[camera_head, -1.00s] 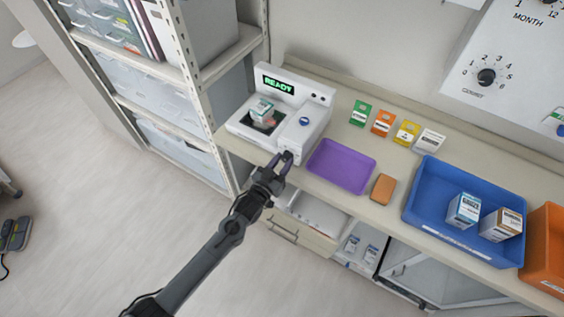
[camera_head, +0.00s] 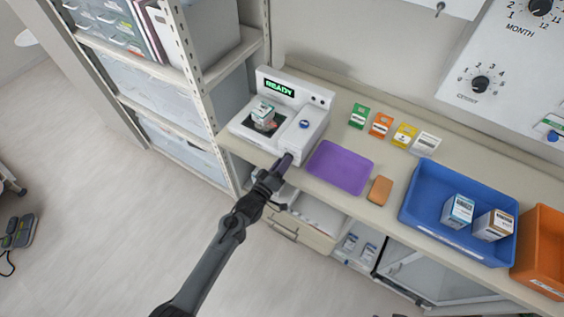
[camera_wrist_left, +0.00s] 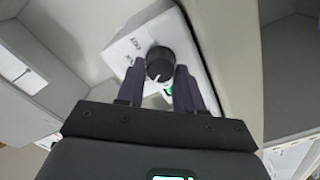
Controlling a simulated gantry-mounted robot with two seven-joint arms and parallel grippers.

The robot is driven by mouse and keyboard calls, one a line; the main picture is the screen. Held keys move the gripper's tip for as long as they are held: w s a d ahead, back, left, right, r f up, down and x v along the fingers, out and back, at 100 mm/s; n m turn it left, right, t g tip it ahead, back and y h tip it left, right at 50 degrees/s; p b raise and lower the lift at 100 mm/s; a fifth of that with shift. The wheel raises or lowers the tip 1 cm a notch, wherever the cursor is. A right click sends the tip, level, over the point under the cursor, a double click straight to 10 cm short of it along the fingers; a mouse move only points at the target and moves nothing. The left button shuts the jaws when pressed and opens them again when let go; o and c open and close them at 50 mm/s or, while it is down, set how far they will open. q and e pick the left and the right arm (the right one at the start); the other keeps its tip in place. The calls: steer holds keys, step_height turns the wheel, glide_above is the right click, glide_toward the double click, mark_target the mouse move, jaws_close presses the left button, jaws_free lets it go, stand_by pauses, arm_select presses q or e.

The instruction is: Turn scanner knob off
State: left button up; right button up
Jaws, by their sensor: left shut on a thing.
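The white scanner (camera_head: 288,135) stands at the left end of the counter, its screen (camera_head: 279,88) reading READY in green. A small white and green box (camera_head: 263,113) sits on its dark scan window. My left gripper (camera_head: 286,161) is at the scanner's front side. In the left wrist view the black round knob (camera_wrist_left: 160,64) with a white pointer line sits between the two dark fingers (camera_wrist_left: 160,78), and the gripper is shut on it. A green light shows just below the knob. In the head view the knob is hidden by the gripper. My right gripper is not in view.
A purple tray (camera_head: 340,168) and an orange-brown block (camera_head: 380,190) lie right of the scanner. Several coloured cards stand behind them. A blue bin (camera_head: 410,212) with two boxes and an orange bin (camera_head: 533,270) are at the right. A shelf unit (camera_head: 193,85) stands close at left.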

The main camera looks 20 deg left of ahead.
arm_select(q)
steer(key=n+p, duration=0.1)
steer(key=n, duration=0.3)
steer(key=shift+r+n, duration=0.1)
steer(key=shift+n, duration=0.2)
steer(key=shift+n+p, duration=0.7)
steer(key=shift+n, duration=0.9)
steer(key=shift+f, duration=0.2)
steer(key=o, duration=1)
steer(key=s, duration=0.3)
steer(key=s+a, duration=0.1)
steer(key=s, duration=0.3)
steer(key=s+a+p, duration=0.1)
steer(key=s, duration=0.2)
steer(key=shift+s, duration=0.3)
